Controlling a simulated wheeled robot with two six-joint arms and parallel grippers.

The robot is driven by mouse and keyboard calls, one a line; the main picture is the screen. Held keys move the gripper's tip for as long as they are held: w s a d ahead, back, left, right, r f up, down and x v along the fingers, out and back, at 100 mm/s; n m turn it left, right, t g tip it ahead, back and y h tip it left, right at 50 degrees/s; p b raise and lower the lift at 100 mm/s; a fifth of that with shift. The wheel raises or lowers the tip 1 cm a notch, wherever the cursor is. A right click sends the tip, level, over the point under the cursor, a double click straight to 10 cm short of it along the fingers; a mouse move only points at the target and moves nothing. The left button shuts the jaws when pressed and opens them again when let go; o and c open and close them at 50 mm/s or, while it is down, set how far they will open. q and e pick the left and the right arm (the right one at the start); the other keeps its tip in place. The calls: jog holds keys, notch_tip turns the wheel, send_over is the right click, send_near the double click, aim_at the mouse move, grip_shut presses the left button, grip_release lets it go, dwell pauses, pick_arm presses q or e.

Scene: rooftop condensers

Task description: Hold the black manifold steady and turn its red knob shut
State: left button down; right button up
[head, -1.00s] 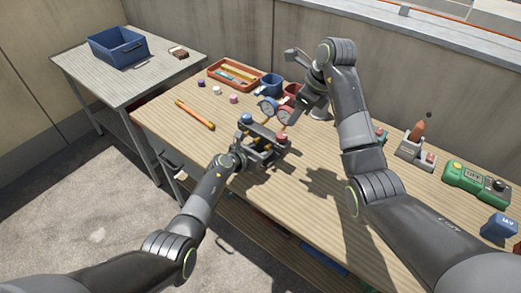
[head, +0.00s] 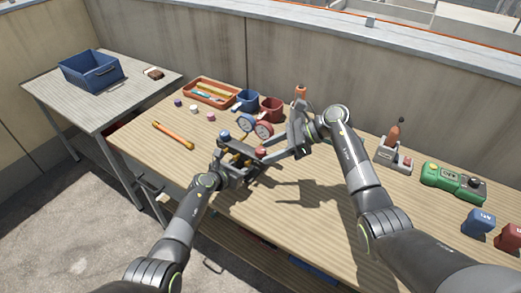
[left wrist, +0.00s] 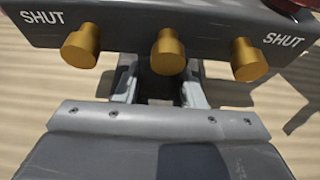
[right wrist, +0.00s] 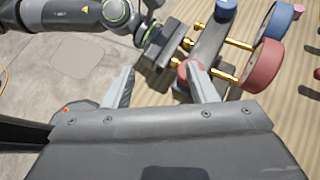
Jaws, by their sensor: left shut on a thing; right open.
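The black manifold (head: 238,160) stands on the wooden bench, with a blue knob (head: 224,135) at its left end and the red knob (head: 260,152) at its right end. The left wrist view shows its dark face (left wrist: 130,28) with SHUT at both ends and brass fittings below. My left gripper (left wrist: 160,85) is shut on the manifold. My right gripper (right wrist: 162,75) is open to the right of it. In the right wrist view the red knob (right wrist: 184,70) is partly hidden by the right finger; I cannot tell if they touch.
A blue gauge (head: 246,121) and a red gauge (head: 263,128) are behind the manifold. An orange tool (head: 173,135) lies left. A green device (head: 452,182) sits right. The bench front is mostly clear.

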aim_at(261, 150)
jog(key=d+f+m+t+y, duration=0.3)
jog(key=d+f+t+y, duration=0.15)
jog(key=d, duration=0.35)
jog(key=shift+t+y, duration=0.35)
jog(key=x, duration=1.1)
jog(key=shift+w+a+r, duration=0.15)
jog(key=shift+a+r, duration=0.15)
jog(key=c, duration=1)
jog(key=shift+o, duration=0.2)
